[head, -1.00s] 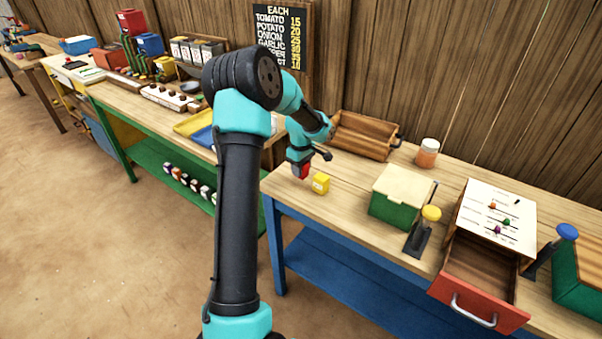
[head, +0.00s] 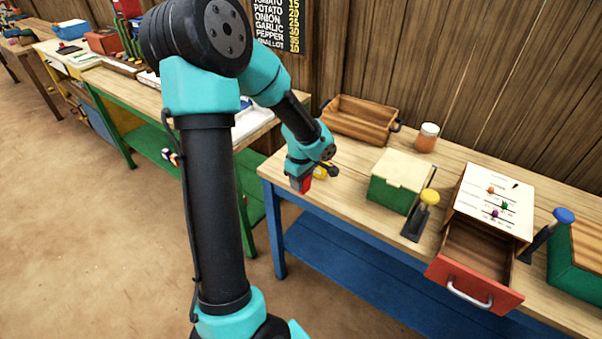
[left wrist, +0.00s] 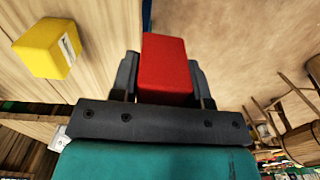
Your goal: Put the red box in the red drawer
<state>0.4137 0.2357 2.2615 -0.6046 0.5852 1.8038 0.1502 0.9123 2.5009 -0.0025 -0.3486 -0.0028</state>
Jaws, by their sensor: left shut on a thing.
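The red box (left wrist: 165,66) is between the fingers of my left gripper (left wrist: 164,82) in the left wrist view. In the head view the red box (head: 306,184) shows below my left gripper (head: 301,178), at the front left corner of the blue-framed table. My left gripper is shut on it. The red drawer (head: 474,287) is pulled open at the table's front right, under a white-topped cabinet (head: 495,207). The visible part of its inside looks empty. My right gripper is not in view.
A yellow box (left wrist: 47,48) stands on the table beside the held box. A green box with a cream lid (head: 394,190) and a yellow-knobbed lever (head: 428,197) stand between my left gripper and the drawer. A wooden tray (head: 358,118) and a jar (head: 427,137) are behind.

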